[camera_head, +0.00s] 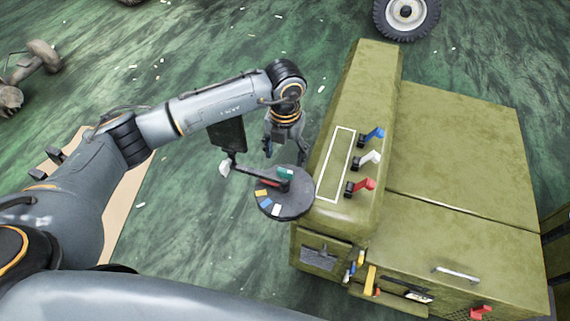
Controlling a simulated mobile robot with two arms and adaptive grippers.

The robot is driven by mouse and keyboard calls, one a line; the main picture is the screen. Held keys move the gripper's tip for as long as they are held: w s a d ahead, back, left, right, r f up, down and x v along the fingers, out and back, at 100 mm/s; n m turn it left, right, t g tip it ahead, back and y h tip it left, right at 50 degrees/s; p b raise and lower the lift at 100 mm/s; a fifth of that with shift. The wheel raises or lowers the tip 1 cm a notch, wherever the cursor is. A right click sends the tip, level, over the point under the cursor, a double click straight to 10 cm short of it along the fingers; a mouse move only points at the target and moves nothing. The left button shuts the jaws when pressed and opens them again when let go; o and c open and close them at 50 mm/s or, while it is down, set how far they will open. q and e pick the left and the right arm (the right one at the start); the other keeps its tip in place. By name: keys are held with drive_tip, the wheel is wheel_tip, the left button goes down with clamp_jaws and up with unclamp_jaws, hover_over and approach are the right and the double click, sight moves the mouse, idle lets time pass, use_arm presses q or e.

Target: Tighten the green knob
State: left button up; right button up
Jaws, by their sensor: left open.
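A dark round disc (294,205) sits at the left side of the olive-green cabinet (360,100). It carries coloured patches in green, red, yellow, blue and white. The green piece (286,172) is near its upper edge; I cannot tell whether this is the green knob or only a mark. My left gripper (285,156) is open, fingers pointing down, just above the green piece in the picture. I cannot tell whether they touch. A dark bar lies across the disc's upper part. My right gripper is not in view.
Blue (373,136), white (369,159) and red (363,185) levers stand on the cabinet top, right of the gripper. Small coloured parts (370,280) and a drawer handle (455,274) are at its front. A wheel (406,14) lies behind.

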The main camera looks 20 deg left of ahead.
sight(285, 170)
use_arm(q)
wheel_tip(285, 170, down, 7)
drive_tip(key=shift+r+p, duration=0.15)
drive_tip(key=shift+p, duration=0.5)
drive_tip(key=c, duration=1.1)
drive_tip(key=shift+m+b, duration=0.6)
drive_tip(key=shift+b, duration=0.3)
drive_tip(key=shift+c, duration=0.2)
drive_tip(key=m+b, duration=1.3)
drive_tip(key=b, duration=0.2)
drive_tip(key=shift+f+b, duration=0.2)
drive_tip(key=shift+b, duration=0.2)
drive_tip(key=m+b, duration=0.2)
drive_tip(key=m, duration=0.1)
drive_tip(key=shift+r+b, duration=0.15)
drive_tip(key=shift+b, duration=0.25)
drive_tip(key=shift+r+m, duration=0.1)
drive_tip(key=shift+m, duration=0.3)
